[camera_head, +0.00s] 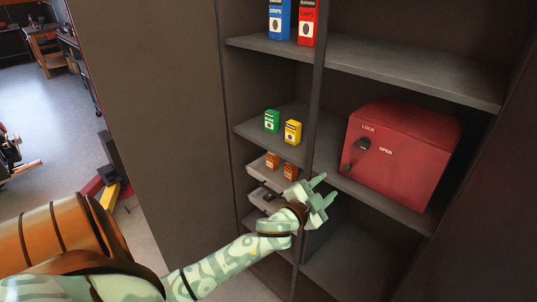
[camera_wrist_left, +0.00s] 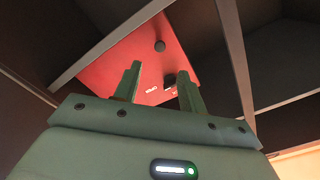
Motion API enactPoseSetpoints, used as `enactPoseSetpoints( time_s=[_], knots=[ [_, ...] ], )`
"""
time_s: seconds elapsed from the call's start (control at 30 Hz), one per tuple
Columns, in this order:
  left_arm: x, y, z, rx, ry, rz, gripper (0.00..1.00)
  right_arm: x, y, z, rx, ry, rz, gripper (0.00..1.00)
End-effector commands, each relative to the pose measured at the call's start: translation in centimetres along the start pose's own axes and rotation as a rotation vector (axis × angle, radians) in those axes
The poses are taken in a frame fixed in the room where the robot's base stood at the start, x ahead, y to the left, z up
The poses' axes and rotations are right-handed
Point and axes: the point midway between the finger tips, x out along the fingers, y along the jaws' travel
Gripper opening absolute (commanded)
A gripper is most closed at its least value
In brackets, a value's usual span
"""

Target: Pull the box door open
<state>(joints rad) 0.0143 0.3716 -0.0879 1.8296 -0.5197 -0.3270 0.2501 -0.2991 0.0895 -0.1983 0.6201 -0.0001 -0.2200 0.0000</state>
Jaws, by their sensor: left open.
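A red box (camera_head: 405,155) sits on a shelf at the right of the cabinet in the head view. Its front door bears a dark knob (camera_head: 361,145) between the words LOCK and OPEN, and a second small dark knob (camera_head: 347,169) at the lower left edge. The door looks shut. My left gripper (camera_head: 324,187) is open and empty, just below and left of the box, apart from it. In the left wrist view the red box (camera_wrist_left: 185,65) shows beyond the open fingers (camera_wrist_left: 158,88). My right gripper is not in view.
A grey cabinet divider (camera_head: 312,110) stands left of the box. Green (camera_head: 271,121) and yellow (camera_head: 293,132) cartons stand on the shelf left of it, with orange cartons (camera_head: 289,172) in a tray below. Blue (camera_head: 279,20) and red (camera_head: 307,22) cartons stand above.

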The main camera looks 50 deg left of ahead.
Motion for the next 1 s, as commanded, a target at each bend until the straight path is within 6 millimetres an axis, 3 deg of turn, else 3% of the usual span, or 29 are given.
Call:
enactPoseSetpoints(
  time_s=[0.3,0.57,1.0],
  knots=[
    [-6.2,0.2,0.2,-0.002,-0.007,0.005,0.41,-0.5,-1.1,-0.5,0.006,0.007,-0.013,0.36],
    [-5.9,3.4,4.7,-0.011,-0.092,0.080,0.41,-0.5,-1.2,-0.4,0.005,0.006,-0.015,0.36],
    [-7.6,8.9,11.3,-0.061,-0.244,0.193,0.41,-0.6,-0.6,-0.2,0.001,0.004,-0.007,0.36]
  ],
)
